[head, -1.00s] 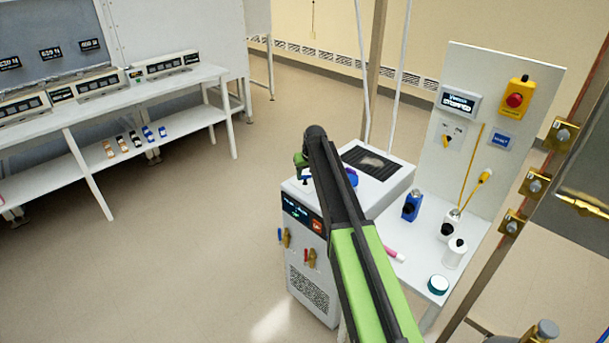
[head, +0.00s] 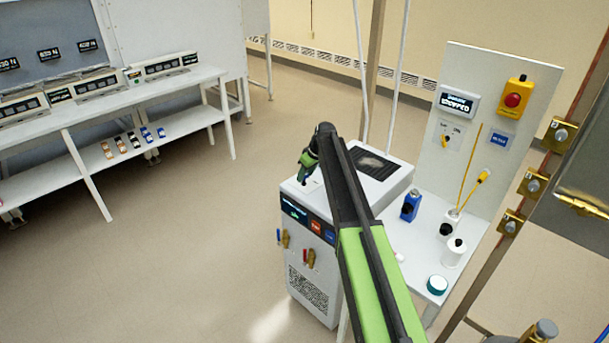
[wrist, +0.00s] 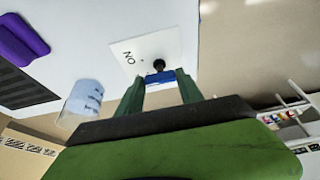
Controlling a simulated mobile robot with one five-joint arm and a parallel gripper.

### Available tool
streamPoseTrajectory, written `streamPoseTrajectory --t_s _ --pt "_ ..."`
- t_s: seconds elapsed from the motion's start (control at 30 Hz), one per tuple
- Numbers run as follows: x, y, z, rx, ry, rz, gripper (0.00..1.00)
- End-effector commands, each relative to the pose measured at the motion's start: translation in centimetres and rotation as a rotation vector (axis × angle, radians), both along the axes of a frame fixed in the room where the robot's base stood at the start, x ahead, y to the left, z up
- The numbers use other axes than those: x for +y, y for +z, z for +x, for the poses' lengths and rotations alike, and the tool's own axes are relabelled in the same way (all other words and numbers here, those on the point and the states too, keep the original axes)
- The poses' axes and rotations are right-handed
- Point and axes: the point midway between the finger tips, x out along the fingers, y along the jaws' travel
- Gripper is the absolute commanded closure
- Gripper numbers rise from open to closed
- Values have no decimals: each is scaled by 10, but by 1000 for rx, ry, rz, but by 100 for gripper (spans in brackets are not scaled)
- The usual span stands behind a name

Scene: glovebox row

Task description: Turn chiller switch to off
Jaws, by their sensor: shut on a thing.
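The chiller (head: 313,268) is a white cabinet with a dark display strip, standing left of the bench in the head view. Its switch has a white plate (wrist: 137,52) marked "ON", a black pivot (wrist: 159,64) and a blue lever (wrist: 160,79) in the wrist view. My gripper (wrist: 159,78) has its green fingers on both sides of the blue lever and is shut on it. In the head view my gripper (head: 307,168) is over the chiller's top at its left; it hides the lever there.
A translucent cup-like object (wrist: 82,104) and a purple object (wrist: 20,40) are near the switch in the wrist view. Right of the chiller, a bench holds a blue bottle (head: 411,205), a white bottle (head: 454,253) and a teal-lidded jar (head: 437,285). Open floor lies to the left.

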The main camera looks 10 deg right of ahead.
Motion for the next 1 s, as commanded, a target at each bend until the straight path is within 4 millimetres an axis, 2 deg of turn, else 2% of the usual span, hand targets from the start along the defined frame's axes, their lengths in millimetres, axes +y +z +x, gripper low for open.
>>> streamPoseTrajectory --t_s 0.37,0.4,0.53,0.87,1.0 --pt "2 0 -1 2 7 2 97" --pt "2 0 -1 2 7 2 51" --pt "2 0 -1 2 5 1 35" --pt "0 2 -1 1 4 0 35" --pt "-2 13 -4 1 4 0 35"
